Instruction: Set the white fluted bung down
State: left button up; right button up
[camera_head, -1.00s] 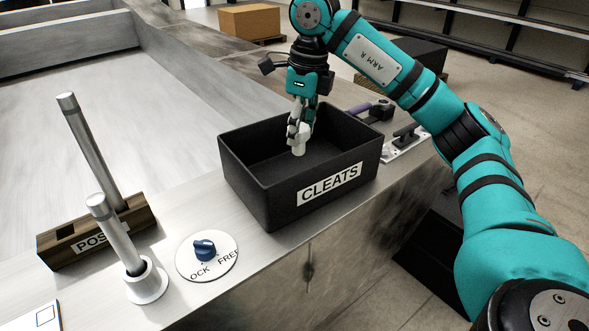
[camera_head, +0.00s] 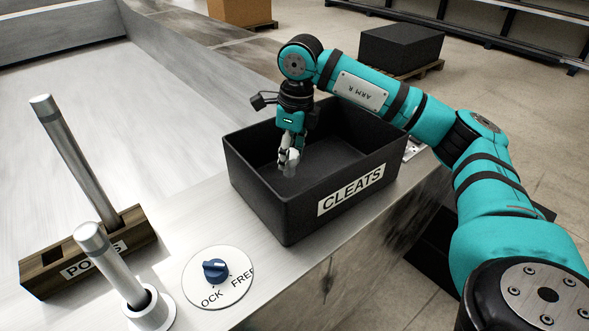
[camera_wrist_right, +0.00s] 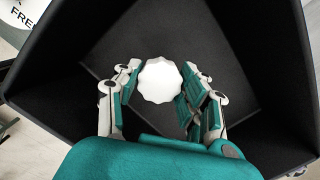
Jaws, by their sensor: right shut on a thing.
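The white fluted bung (camera_wrist_right: 161,80) is between the fingers of my right gripper (camera_wrist_right: 160,92) in the right wrist view, its scalloped round top facing the camera. In the head view my right gripper (camera_head: 289,158) points down inside the black bin (camera_head: 262,190) labelled CLEATS, and the bung (camera_head: 292,168) shows pale at its fingertips. My right gripper is shut on the bung. Whether the bung touches the bin floor I cannot tell. My left gripper is not in view.
Left of the bin are a dial with a blue knob (camera_head: 215,270), a wooden POSTS block (camera_head: 40,274) with a metal post, and another post (camera_head: 112,268) in a white socket. The bin's walls surround my right gripper. The bin floor around the bung looks empty.

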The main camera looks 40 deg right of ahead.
aim_at(289, 172)
jog(key=shift+f, duration=0.5)
notch_tip(289, 172, down, 4)
jog(key=shift+s+r+p, duration=0.1)
jog(key=shift+p, duration=0.65)
jog(key=shift+f, duration=0.3)
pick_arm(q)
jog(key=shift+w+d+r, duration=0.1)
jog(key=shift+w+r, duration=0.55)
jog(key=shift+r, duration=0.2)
pick_arm(e)
jog(key=o, duration=1.2)
